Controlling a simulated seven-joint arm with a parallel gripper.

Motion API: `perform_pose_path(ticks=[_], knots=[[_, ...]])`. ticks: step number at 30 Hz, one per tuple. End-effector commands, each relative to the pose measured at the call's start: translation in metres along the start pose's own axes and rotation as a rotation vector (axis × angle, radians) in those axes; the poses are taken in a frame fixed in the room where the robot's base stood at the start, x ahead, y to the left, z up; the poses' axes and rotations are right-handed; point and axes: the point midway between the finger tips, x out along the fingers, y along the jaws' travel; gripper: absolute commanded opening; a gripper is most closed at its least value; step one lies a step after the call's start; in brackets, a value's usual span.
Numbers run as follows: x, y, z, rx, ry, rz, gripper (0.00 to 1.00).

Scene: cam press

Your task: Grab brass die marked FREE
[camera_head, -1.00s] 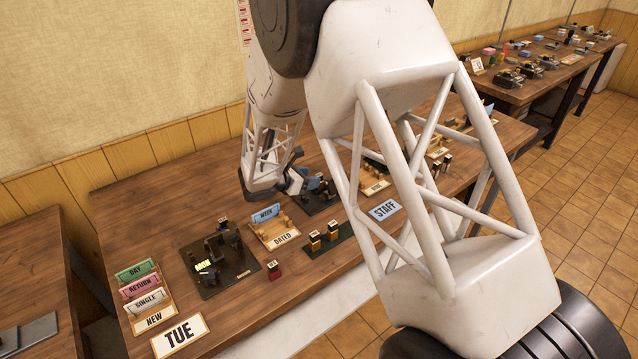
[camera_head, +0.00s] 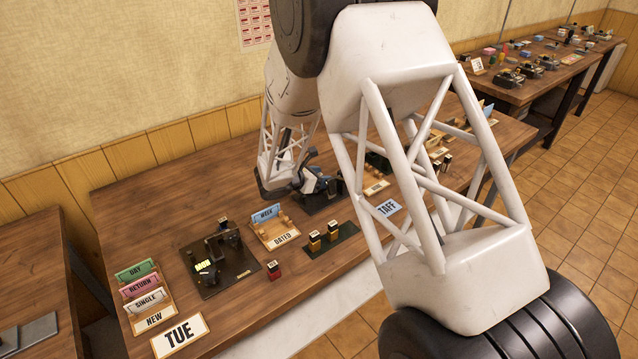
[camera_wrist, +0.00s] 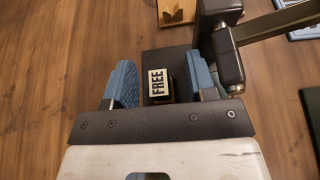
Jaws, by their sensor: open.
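The die marked FREE (camera_wrist: 158,82) shows in the wrist view as a pale label with black letters on a dark block. It lies between the two blue fingers of my gripper (camera_wrist: 161,64), with gaps on both sides. The fingers are open, and I see no contact with the die. Its brass body is not clearly visible from above. A dark press (camera_wrist: 223,50) with an arm and lever stands just right of the die, close to the right finger. In the head view my gripper (camera_head: 312,181) is over the middle of the table, and the FREE die cannot be made out there.
Another dark press (camera_head: 222,262) stands at the left. Bare wood lies left of the gripper.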

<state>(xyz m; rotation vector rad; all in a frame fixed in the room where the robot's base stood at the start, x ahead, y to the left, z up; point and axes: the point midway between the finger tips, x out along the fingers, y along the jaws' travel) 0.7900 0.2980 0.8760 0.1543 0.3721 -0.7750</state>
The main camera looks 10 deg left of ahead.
Motion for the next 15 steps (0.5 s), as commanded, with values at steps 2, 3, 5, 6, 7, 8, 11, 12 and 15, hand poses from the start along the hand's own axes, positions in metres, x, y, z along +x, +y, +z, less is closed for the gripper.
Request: perform_pose_path(ticks=[2,3,5,6,7,8,11,12,15], knots=[[-0.0001,0.0000,0.0000,0.000,0.000,0.000,0.51],[-0.0001,0.0000,0.0000,0.000,0.000,0.000,0.51],[-0.0001,0.0000,0.0000,0.000,0.000,0.000,0.42],[-0.0001,0.0000,0.0000,0.000,0.000,0.000,0.36],[-0.0001,0.0000,0.0000,0.000,0.000,0.000,0.31],[-0.0001,0.0000,0.0000,0.000,0.000,0.000,0.27],[-0.0001,0.0000,0.0000,0.000,0.000,0.000,0.11],[-0.0001,0.0000,0.0000,0.000,0.000,0.000,0.05],[-0.0002,0.0001,0.0002,0.000,0.000,0.000,0.00]])
